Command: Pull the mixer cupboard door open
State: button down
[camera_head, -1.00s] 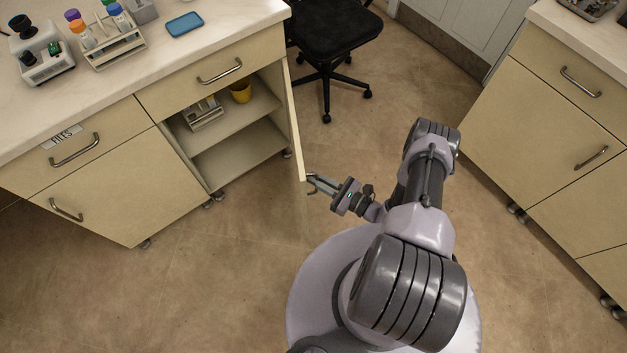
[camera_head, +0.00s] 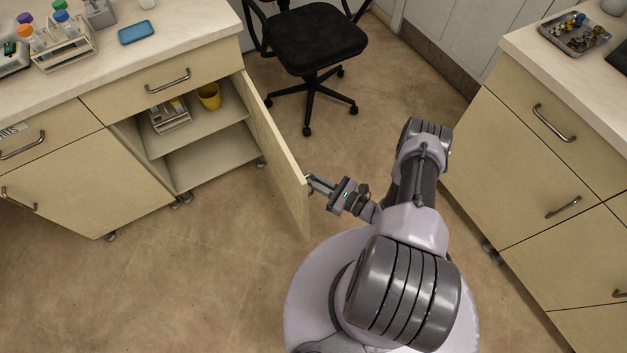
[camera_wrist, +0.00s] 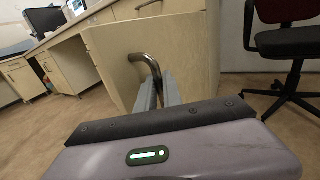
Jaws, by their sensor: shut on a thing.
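The cupboard door (camera_head: 275,155) stands swung out from the left counter, and the shelves (camera_head: 205,142) inside are exposed. In the wrist view the door's outer face (camera_wrist: 195,55) fills the middle, with its curved metal handle (camera_wrist: 146,60) running down to my fingers. My gripper (camera_head: 312,181) is at the door's free edge on the outer side, shut on the handle; it also shows in the wrist view (camera_wrist: 157,92). The gripped part of the handle is hidden between the fingers.
A yellow cup (camera_head: 209,96) and a small rack (camera_head: 170,116) stand on the upper shelf. A black office chair (camera_head: 308,45) is behind the door. Another drawer counter (camera_head: 535,160) stands at the right. The floor (camera_head: 200,270) before the left cupboards is clear.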

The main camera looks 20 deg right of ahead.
jog(key=shift+w+d, duration=0.1)
jog(key=shift+d, duration=0.3)
jog(key=c, duration=1.8)
grip_release()
jog(key=p+v, duration=0.3)
jog(key=v, duration=1.4)
